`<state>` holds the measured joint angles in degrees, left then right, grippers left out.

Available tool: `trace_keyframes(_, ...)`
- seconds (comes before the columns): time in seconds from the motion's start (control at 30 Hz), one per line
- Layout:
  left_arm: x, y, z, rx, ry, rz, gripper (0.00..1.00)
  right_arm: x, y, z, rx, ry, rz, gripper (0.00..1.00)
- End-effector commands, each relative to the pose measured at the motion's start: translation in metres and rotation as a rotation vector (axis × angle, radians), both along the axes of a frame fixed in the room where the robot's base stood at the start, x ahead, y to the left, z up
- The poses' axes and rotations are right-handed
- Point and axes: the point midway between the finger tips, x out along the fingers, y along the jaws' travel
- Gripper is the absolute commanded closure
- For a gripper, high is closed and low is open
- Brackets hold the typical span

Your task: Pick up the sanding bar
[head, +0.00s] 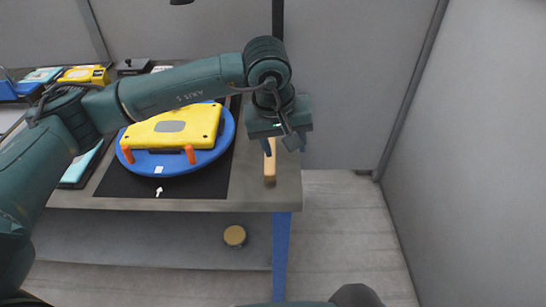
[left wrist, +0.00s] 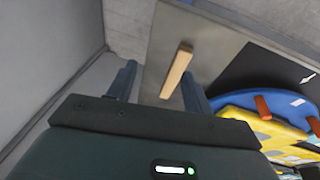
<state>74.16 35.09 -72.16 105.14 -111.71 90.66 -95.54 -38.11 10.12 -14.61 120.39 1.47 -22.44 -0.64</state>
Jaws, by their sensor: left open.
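The sanding bar (head: 270,164) is a light wooden bar lying near the right end of the grey table. In the head view its far part is hidden by my left gripper (head: 284,146). In the left wrist view the whole sanding bar (left wrist: 177,71) shows between my left gripper's two fingers (left wrist: 158,88), nearer the right finger. My left gripper is open and empty, above the bar, and no contact shows. My right gripper is not in view.
A blue round plate (head: 222,143) with a yellow piece (head: 205,122) and orange pegs (head: 191,154) sits on a black mat (head: 112,187) left of the bar. The table's right edge is close to the bar. A round tan thing (head: 235,236) is on the lower shelf (head: 150,245).

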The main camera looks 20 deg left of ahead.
Motion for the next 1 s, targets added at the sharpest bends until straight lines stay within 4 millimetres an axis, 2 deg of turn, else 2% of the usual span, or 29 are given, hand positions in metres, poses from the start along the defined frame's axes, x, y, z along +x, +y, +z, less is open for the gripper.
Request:
trace_keyframes(0.03,0.011,0.017,0.011,0.079,-0.053,-0.005,0.49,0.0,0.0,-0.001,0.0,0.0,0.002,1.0)
trace_keyframes(0.1,0.021,0.033,0.022,0.159,-0.095,-0.01,0.49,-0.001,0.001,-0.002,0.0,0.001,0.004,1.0)
trace_keyframes(0.23,0.029,0.046,0.025,0.219,-0.122,-0.012,0.49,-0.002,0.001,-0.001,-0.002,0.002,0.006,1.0)
trace_keyframes(0.6,0.051,0.051,-0.034,0.216,-0.119,-0.012,0.49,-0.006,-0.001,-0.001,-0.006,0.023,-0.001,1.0)
trace_keyframes(0.87,0.057,0.051,-0.053,0.215,-0.119,-0.013,0.49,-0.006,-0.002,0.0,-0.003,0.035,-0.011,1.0)
trace_keyframes(1.0,0.062,0.048,-0.074,0.213,-0.118,-0.013,0.49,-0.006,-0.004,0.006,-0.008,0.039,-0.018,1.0)
